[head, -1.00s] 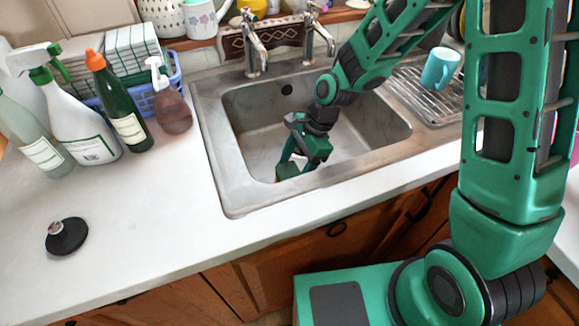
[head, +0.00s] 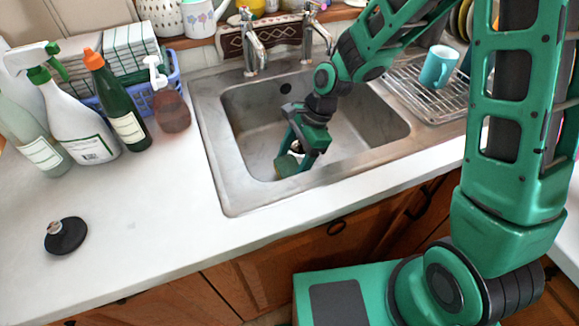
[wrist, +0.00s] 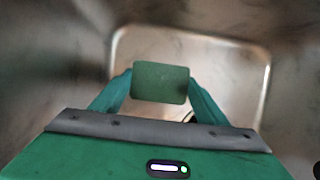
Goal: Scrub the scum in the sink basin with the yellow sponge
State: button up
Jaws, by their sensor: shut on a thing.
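My gripper (head: 297,154) is inside the metal sink basin (head: 352,130), low near its front left part. It is shut on the sponge (head: 287,165). In the wrist view the sponge (wrist: 160,82) shows a dark green face and sits squarely between the two green fingers; little yellow can be made out. I cannot tell whether the sponge touches the basin floor. Faint brownish smears mark the basin's metal in the wrist view, but I cannot pick out a distinct scum patch. My gripper and arm hide part of the basin.
Two taps (head: 252,52) stand behind the sink. Several bottles, among them a dark green one (head: 120,105), stand on the counter at left near a blue basket (head: 172,80). A black plug (head: 66,236) lies front left. A teal mug (head: 438,67) sits on the drainer at right.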

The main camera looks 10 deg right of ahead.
jog(key=shift+r, duration=3.35)
